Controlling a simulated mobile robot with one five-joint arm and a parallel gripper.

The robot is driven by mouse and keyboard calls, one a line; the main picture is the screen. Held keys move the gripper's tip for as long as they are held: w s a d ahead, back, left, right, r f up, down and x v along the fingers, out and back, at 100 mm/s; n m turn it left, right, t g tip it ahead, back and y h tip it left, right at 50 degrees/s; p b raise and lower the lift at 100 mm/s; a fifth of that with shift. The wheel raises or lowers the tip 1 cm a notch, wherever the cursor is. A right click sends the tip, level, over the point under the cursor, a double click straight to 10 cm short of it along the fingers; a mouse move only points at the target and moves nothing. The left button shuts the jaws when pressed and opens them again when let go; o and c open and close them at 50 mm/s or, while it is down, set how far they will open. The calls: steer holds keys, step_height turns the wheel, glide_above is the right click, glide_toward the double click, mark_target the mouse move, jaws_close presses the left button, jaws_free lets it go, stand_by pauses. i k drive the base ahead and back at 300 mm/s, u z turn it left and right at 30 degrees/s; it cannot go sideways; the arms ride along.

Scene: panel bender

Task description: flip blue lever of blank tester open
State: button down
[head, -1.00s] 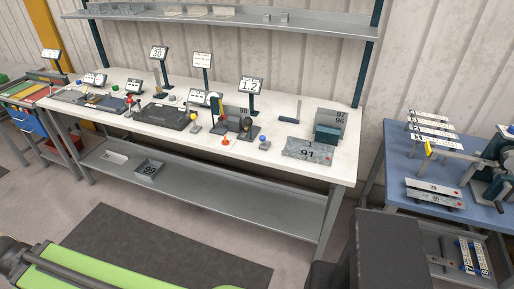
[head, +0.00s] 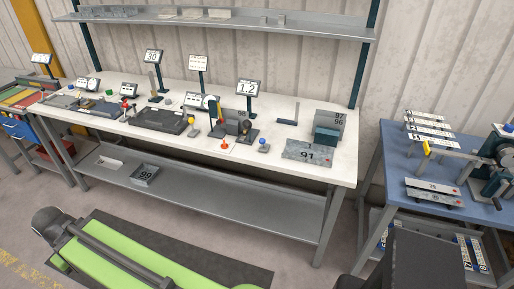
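A long white-topped workbench (head: 290,173) stands along the wall and carries several small devices. A blue ball knob (head: 263,141) sits on a small grey base near the front, right of the middle. Another small blue knob (head: 81,85) shows at the bench's far left. Which of them belongs to the blank tester is too small to tell, and so is any lever's position. A red cone-like knob (head: 225,145) and a yellow knob (head: 191,120) stand left of the nearer blue knob. My gripper is not in view.
A grey block marked 91 (head: 307,153) lies at the bench's right end. A blue table (head: 395,157) with bars and a lever machine stands to the right. A dark box-like shape (head: 415,263) fills the lower right.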

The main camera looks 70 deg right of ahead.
mark_target(262, 140)
steer(key=z, duration=0.15)
steer(key=i, duration=1)
steer(key=u, duration=0.1)
